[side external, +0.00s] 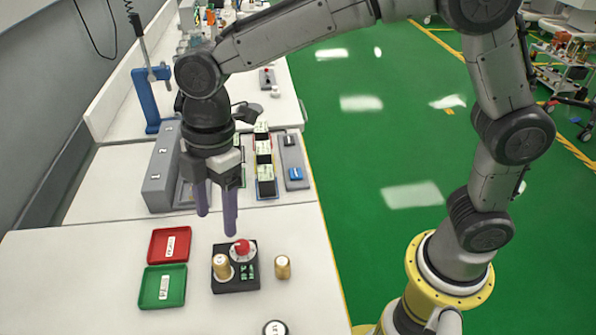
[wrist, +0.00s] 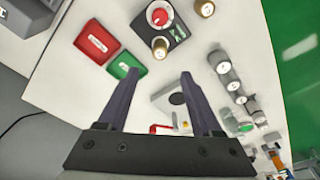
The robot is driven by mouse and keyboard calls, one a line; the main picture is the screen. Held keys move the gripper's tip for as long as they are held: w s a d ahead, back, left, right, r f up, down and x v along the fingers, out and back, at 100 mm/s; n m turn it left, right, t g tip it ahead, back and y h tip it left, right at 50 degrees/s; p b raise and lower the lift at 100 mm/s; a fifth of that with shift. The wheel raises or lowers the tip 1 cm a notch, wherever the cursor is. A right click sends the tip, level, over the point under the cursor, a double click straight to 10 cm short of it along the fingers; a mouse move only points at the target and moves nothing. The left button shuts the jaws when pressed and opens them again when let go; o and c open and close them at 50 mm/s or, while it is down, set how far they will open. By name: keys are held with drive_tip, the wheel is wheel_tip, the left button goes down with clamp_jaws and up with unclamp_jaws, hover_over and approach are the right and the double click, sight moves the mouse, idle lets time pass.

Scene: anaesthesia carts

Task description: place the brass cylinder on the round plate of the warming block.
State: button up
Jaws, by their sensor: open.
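The black warming block (side external: 236,284) stands on the white table and also shows in the wrist view (wrist: 176,38). It carries a red knob (side external: 242,247) on a white dial, and small green parts. A brass cylinder (side external: 221,267) stands upright at the block's left side; it appears to be on the block, hiding what lies under it. It also shows in the wrist view (wrist: 160,47). A second brass cylinder (side external: 283,267) stands upright on the table, right of the block. My gripper (side external: 216,222) is open and empty, its fingers pointing down above the table behind the block.
A red tray (side external: 152,246) and a green tray (side external: 147,300) lie left of the block. A dark jar with a white top (side external: 275,328) stands at the near edge. A grey box (side external: 161,170) and racks stand behind.

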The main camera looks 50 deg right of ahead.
drive_tip(key=shift+d+r, duration=0.1)
drive_tip(key=s+d+r+m+t, duration=0.2)
drive_tip(key=s+d+r+m, duration=0.15)
drive_tip(key=d, duration=0.45)
drive_tip(key=s+d+r+m+t, duration=0.1)
drive_tip(key=s+d+r+m, duration=0.2)
drive_tip(key=d+m, duration=0.35)
drive_tip(key=s+d+f+m+t+h, duration=0.1)
drive_tip(key=s+d+m+t, duration=0.1)
drive_tip(key=s+d+m, duration=0.6)
drive_tip(key=s+d, duration=0.3)
drive_tip(key=shift+f+t+h, duration=0.3)
drive_tip(key=shift+f+h, duration=0.1)
drive_tip(key=shift+s, duration=0.1)
